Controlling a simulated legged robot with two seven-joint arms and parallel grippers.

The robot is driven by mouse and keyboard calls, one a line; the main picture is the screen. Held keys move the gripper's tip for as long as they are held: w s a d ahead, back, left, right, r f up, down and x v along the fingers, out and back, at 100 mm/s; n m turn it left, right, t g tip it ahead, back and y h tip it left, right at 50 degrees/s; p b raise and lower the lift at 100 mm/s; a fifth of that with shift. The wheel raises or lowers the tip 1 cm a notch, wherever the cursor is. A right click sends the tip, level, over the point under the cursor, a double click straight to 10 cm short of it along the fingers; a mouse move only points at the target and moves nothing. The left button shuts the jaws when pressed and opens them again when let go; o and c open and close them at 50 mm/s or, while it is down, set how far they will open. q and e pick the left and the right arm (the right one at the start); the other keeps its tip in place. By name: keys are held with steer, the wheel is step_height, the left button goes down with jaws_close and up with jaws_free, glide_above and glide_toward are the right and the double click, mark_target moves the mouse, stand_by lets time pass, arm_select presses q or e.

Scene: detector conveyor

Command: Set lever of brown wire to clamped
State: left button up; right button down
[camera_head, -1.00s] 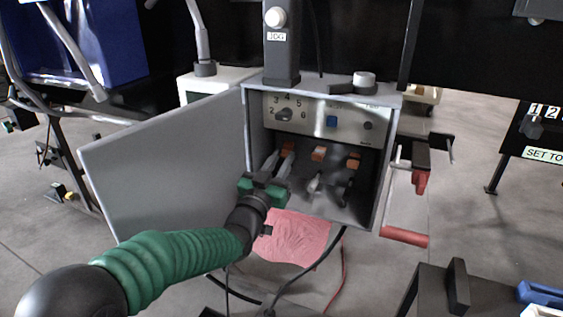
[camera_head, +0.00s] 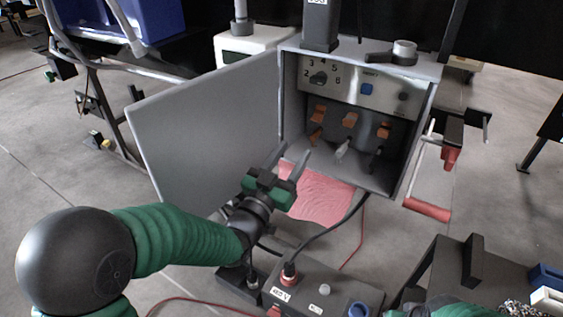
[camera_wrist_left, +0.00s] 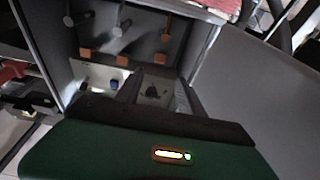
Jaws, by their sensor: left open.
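The open grey box (camera_head: 288,95) holds a row of three orange levers. The left lever (camera_head: 318,114) is above a brown wire end (camera_head: 315,136). The middle lever (camera_head: 349,120) is above a pale wire end (camera_head: 341,150), and the right lever (camera_head: 384,131) is above a dark one (camera_head: 375,158). I cannot tell which levers are clamped. My left gripper (camera_head: 289,157) is open and empty, in front of the box's lower left, apart from the levers. In the left wrist view, orange levers (camera_wrist_left: 122,60) show upside down beyond its spread fingers (camera_wrist_left: 156,92). My right gripper is not visible.
The box's open door (camera_head: 205,140) stands left of my gripper. A dial (camera_head: 318,78) and blue button (camera_head: 366,89) are above the levers. A red-handled crank (camera_head: 427,209) is at the right side.

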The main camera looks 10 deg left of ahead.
mark_target(318, 113)
arm_select(q)
steer(key=v, duration=0.5)
steer(key=shift+s+a+f+p, duration=0.1)
steer(key=shift+s+f+p, duration=0.05)
steer(key=shift+s+p, duration=0.2)
step_height(318, 113, up, 5)
steer(key=g+p, duration=0.2)
steer(key=p, duration=0.3)
steer(key=shift+y, duration=0.4)
steer(key=b+x, duration=0.2)
steer(key=x, duration=0.3)
steer(key=f+b+x, duration=0.1)
steer(key=b+x, duration=0.1)
steer(key=x, duration=0.3)
steer(key=f+b+x, duration=0.1)
steer(key=b+x, duration=0.1)
steer(key=x, duration=0.3)
steer(key=shift+w+f, duration=0.1)
steer(key=shift+w, duration=0.05)
steer(key=shift+w+d, duration=0.25)
steer(key=shift+w, duration=0.1)
jaws_close()
